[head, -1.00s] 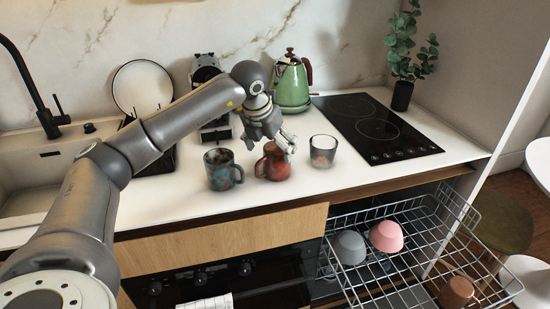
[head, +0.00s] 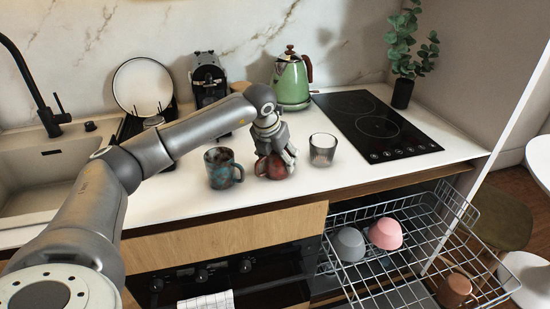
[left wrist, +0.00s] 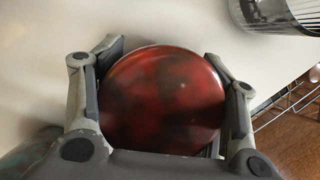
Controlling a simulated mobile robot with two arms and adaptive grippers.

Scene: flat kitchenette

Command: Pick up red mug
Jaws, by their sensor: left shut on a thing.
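The red mug (head: 275,170) stands on the white counter between a teal-and-brown mug and a clear glass. My left gripper (head: 277,153) comes down on it from above and is shut on it, covering part of it. In the left wrist view the mug's round red body (left wrist: 165,98) fills the space between the two fingers (left wrist: 165,115), one on each side. The mug's handle is mostly hidden. My right gripper is not in view.
The teal mug (head: 222,169) stands close on the left and the glass (head: 322,149) close on the right. Behind are a green kettle (head: 291,82) and a black cooktop (head: 376,127). An open dish rack (head: 400,278) with cups sticks out below the counter at right.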

